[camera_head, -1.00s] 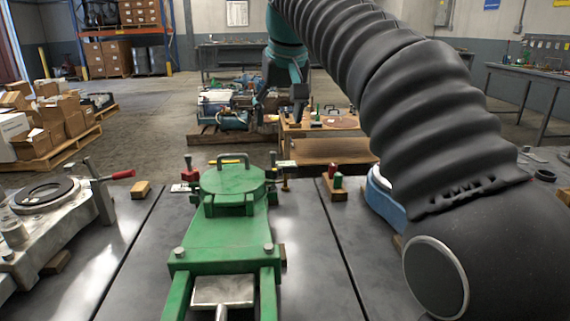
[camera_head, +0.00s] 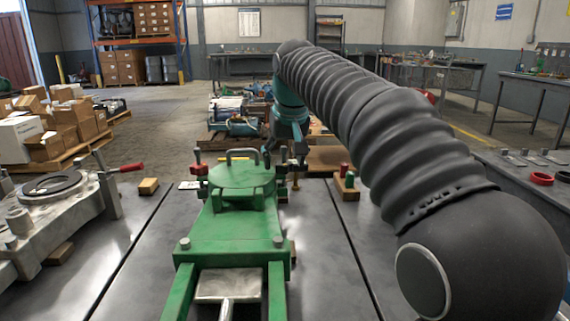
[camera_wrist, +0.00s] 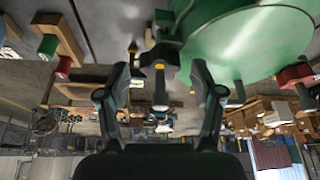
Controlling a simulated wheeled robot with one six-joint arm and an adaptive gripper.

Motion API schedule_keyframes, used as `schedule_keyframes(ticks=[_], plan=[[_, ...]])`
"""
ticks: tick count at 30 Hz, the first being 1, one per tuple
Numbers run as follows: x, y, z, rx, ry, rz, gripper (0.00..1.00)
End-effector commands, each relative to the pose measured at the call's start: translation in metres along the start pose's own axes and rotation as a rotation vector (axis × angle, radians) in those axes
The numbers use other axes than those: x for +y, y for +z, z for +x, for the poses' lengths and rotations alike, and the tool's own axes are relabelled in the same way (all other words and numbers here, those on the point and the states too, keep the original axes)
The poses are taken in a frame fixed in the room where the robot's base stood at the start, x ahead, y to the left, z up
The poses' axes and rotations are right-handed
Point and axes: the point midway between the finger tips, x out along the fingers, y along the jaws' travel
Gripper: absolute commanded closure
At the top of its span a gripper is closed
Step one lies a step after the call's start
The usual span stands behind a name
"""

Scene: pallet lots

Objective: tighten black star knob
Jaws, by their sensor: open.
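The green fixture (camera_head: 228,222) stands on the grey bench in front of me, with a round lid and a handle. It fills the upper right of the wrist view (camera_wrist: 255,40), which looks upside down. A dark knob-like part with a yellow centre and a pale stem (camera_wrist: 159,64) shows beside the lid; it appears to be the black star knob, but its lobes are unclear. My gripper (camera_wrist: 160,82) is open and empty, its fingers on either side of that part in the picture. I cannot tell the remaining distance. In the head view my gripper (camera_head: 285,154) is behind the lid's right edge.
A red-handled clamp (camera_head: 128,168) and grey ring casting stand at left. A wooden block with a green and red peg (camera_head: 346,183) is right of the fixture. A small wooden block (camera_head: 148,187) lies left. Boxes on a pallet (camera_head: 62,135) are further back.

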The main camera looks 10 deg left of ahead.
Motion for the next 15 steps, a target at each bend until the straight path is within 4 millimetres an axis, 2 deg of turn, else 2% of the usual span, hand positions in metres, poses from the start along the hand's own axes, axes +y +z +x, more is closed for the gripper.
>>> schedule_keyframes(ticks=[11, 15], plan=[[-0.0001, -0.0001, 0.0049, 0.001, 0.000, 0.000, 0.33], [-0.0002, -0.0001, 0.0048, 0.001, 0.000, 0.000, 0.68]])
